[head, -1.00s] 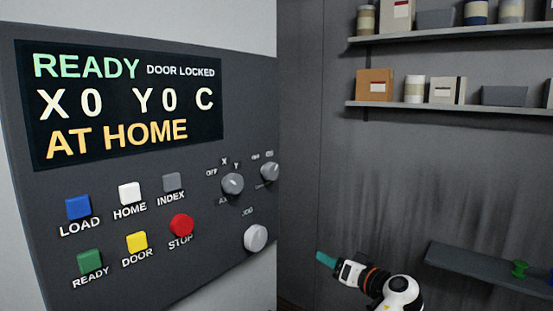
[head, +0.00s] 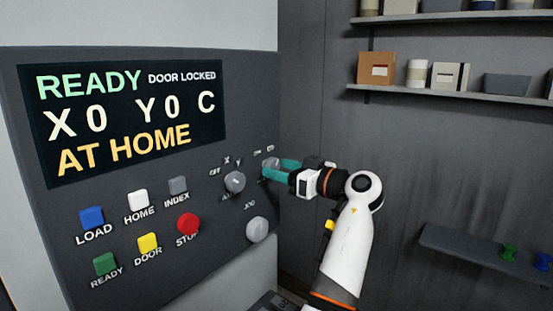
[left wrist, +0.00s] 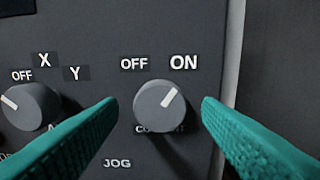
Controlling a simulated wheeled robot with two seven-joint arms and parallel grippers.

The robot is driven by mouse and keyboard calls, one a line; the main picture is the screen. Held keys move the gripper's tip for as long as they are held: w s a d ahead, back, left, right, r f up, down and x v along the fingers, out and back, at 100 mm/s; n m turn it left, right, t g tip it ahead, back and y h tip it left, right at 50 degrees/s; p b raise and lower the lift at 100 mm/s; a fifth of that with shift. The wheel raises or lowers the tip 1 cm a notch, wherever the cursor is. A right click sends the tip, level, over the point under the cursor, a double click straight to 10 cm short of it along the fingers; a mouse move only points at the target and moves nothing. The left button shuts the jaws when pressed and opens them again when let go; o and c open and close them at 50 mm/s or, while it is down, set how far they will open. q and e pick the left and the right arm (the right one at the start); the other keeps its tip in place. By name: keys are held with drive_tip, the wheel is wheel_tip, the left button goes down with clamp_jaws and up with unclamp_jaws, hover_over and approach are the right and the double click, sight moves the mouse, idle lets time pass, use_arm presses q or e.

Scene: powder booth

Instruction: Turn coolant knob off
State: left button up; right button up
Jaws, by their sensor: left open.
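The coolant knob (left wrist: 160,106) is a round grey dial with a white pointer mark. The mark points up and right, toward the ON label (left wrist: 183,62); the OFF label (left wrist: 134,64) is at upper left. The label under the knob is partly covered. My left gripper (left wrist: 160,112) is open, with one teal finger on each side of the knob in the wrist view and no clear contact. In the head view my left gripper (head: 277,170) is at the panel's right edge, its fingers partly covering the knob (head: 269,163). My right gripper is not in view.
The axis knob (head: 235,181) is just left of the coolant knob, and the jog knob (head: 257,229) is below. Colored buttons, including red STOP (head: 188,223), fill the panel's lower left. A dark wall and shelves (head: 450,93) are at right.

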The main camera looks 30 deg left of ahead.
use_arm(q)
drive_tip(key=shift+w+a, duration=0.1)
drive_tip(key=shift+a, duration=0.85)
